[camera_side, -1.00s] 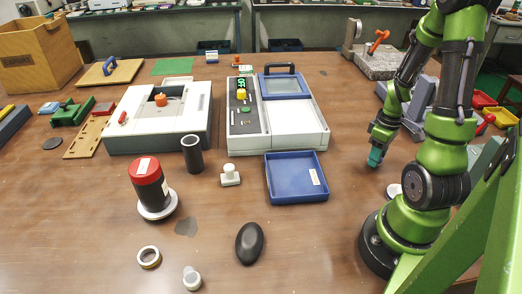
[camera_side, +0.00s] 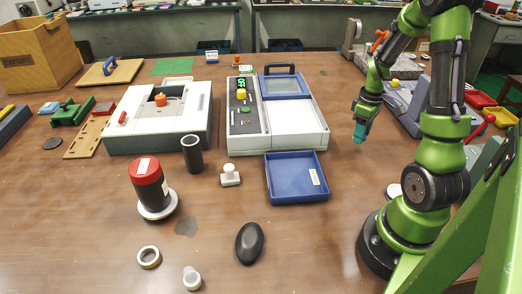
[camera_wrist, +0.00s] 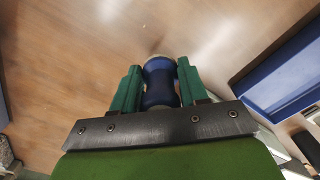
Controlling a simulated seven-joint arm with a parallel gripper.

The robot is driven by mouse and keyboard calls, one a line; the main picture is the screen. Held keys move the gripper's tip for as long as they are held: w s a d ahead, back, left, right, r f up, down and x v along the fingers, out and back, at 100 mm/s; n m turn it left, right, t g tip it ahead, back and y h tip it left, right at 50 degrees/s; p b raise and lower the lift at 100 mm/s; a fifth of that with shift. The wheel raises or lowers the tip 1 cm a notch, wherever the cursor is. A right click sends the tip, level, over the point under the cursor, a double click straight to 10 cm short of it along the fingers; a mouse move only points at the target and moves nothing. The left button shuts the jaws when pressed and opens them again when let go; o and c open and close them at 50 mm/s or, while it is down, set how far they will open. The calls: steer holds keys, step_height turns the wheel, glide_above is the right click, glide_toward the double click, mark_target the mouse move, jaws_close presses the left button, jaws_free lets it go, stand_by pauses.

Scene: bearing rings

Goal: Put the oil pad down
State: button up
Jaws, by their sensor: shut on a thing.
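My gripper (camera_side: 361,131) hangs fingers-down above the brown table, right of the white device with the blue-framed window (camera_side: 280,115). In the wrist view, its teal fingers (camera_wrist: 158,88) are shut on a dark blue, waisted thing with a pale far end, which I take to be the oil pad (camera_wrist: 159,80). The pad shows between the fingers, with bare tabletop beyond it. In the side view the pad is too small to make out clearly at the fingertips.
A blue tray (camera_side: 297,196) lies left of my gripper; a blue tray edge also shows at the right of the wrist view (camera_wrist: 285,85). A small white disc (camera_side: 394,190) is by my base. Table between tray and base is clear. Red and yellow bins (camera_side: 482,99) stand far right.

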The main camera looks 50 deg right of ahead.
glide_above(350, 134)
steer(key=shift+a+f, duration=0.15)
steer(key=shift+f, duration=2)
steer(key=shift+f, duration=0.2)
steer(key=o, duration=1.1)
steer(key=shift+o, duration=0.2)
